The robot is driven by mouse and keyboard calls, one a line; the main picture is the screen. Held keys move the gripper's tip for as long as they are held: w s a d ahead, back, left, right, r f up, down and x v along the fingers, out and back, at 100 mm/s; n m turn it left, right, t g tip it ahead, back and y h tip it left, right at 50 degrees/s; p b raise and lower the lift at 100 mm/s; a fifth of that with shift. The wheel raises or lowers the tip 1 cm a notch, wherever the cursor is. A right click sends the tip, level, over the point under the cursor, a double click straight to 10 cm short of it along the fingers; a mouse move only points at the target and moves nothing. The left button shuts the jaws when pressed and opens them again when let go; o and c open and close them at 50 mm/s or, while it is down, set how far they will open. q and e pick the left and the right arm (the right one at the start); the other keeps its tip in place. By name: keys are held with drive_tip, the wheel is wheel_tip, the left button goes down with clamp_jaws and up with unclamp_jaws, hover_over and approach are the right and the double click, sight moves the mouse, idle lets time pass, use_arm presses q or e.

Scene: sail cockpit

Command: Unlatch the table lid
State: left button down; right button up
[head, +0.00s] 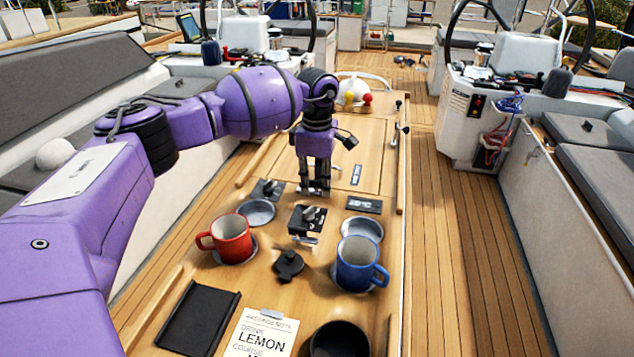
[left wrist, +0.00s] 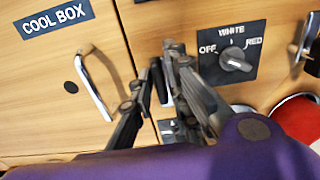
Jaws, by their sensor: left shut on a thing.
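The wooden table lid (head: 349,150) lies flat and closed on the cockpit table. My left gripper (head: 315,190) reaches straight down to the table top at the near edge of the lid. A seam in the wood runs close by. I cannot tell how far the latch is turned. My right gripper is not in view.
A WHITE/OFF/RED switch (left wrist: 237,60) and a metal handle (left wrist: 93,82) flank the fingers. A red mug (head: 232,238), a blue mug (head: 358,262) and a black tray (head: 198,320) stand nearer.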

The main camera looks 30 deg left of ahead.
use_arm(q)
drive_tip(key=c, duration=1.8)
unclamp_jaws()
drive_tip(key=shift+w, duration=0.1)
wheel_tip(320, 180, up, 12)
drive_tip(key=shift+r, duration=0.1)
